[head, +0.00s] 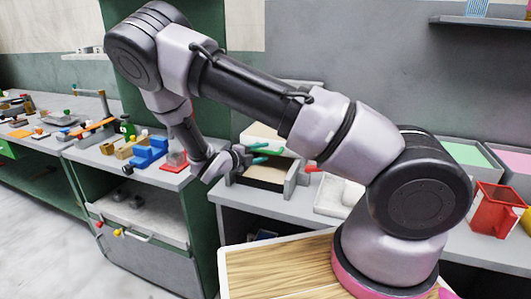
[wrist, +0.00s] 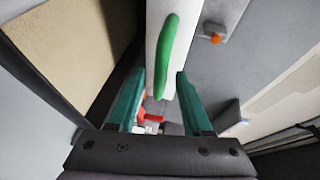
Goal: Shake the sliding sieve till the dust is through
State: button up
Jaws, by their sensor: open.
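The sliding sieve (head: 270,134), a pale frame in a grey stand, sits on the bench right of centre in the head view. In the wrist view a green handle (wrist: 166,55) runs along its white edge (wrist: 153,30), with a tan panel (wrist: 70,40) to the left. My gripper (head: 261,153) is open at the sieve's left side. In the wrist view its teal fingers (wrist: 160,76) lie on either side of the handle's lower part, with gaps showing. I cannot tell how deep the handle sits between them. No dust can be made out.
A white tray (head: 335,195) lies right of the sieve. A red container (head: 490,209) stands far right.

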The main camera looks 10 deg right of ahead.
jog(key=shift+x, duration=0.9)
grip_shut()
jog(key=shift+a, duration=0.1)
dwell(0.8)
